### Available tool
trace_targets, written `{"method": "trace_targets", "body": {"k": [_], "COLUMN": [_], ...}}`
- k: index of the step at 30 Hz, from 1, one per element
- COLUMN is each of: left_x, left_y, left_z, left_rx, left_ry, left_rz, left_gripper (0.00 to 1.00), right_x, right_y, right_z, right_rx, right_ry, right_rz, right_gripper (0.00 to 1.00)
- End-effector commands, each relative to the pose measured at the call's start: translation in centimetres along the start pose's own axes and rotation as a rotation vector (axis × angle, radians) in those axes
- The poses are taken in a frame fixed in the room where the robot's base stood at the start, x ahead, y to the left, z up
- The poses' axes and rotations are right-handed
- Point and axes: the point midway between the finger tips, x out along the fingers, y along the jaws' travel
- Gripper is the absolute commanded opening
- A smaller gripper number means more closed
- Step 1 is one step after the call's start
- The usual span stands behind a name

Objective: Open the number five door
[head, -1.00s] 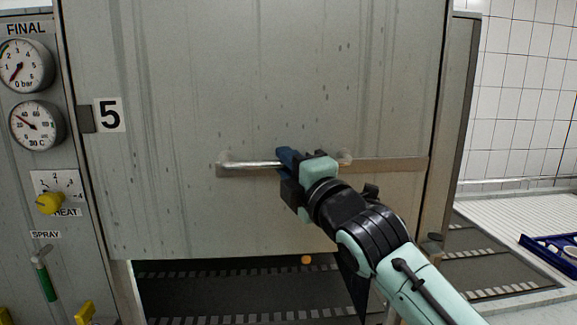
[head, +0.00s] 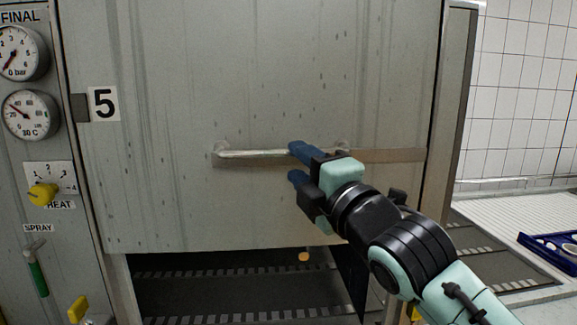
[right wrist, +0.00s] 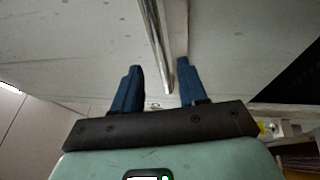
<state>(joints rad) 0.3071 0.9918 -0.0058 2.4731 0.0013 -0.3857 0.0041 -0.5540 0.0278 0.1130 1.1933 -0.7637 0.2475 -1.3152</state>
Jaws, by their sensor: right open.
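The number five door (head: 200,200) is a large grey speckled panel with a black 5 on a white plate (head: 104,104) at its left. Its bottom edge hangs above a dark opening. A horizontal metal bar handle (head: 250,153) crosses its lower part. My right gripper (head: 295,166) is at the handle, its blue fingers spread one above the other. The upper finger covers part of the bar. In the right wrist view the bar (right wrist: 164,45) runs through the gap between the open fingers (right wrist: 160,72); I cannot tell whether they touch it. My left gripper is not in view.
A control panel with gauges (head: 30,114), a yellow heat knob (head: 43,194) and a green spray lever (head: 38,279) stands at the left. A dark conveyor (head: 230,290) shows under the door. A blue tray (head: 550,252) lies at the far right.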

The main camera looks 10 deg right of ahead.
Motion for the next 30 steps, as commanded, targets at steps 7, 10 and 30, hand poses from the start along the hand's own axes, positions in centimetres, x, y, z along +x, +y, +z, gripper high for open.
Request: {"method": "trace_targets", "body": {"k": [7,10,30], "left_x": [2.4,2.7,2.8], "left_y": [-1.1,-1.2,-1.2], "left_z": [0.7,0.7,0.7], "left_rx": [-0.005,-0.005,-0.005], "left_ry": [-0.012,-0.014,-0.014], "left_rz": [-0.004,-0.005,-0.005], "left_gripper": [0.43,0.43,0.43], "right_x": [-5.5,-6.9,-5.6], "right_y": [-0.2,-0.1,-4.1], "right_z": [0.0,0.0,-0.9], "right_rx": [0.0,0.0,0.052], "right_ry": [-0.001,0.0,0.017], "right_rz": [0.002,0.002,-0.072], "right_gripper": [0.42,0.42,0.42]}}
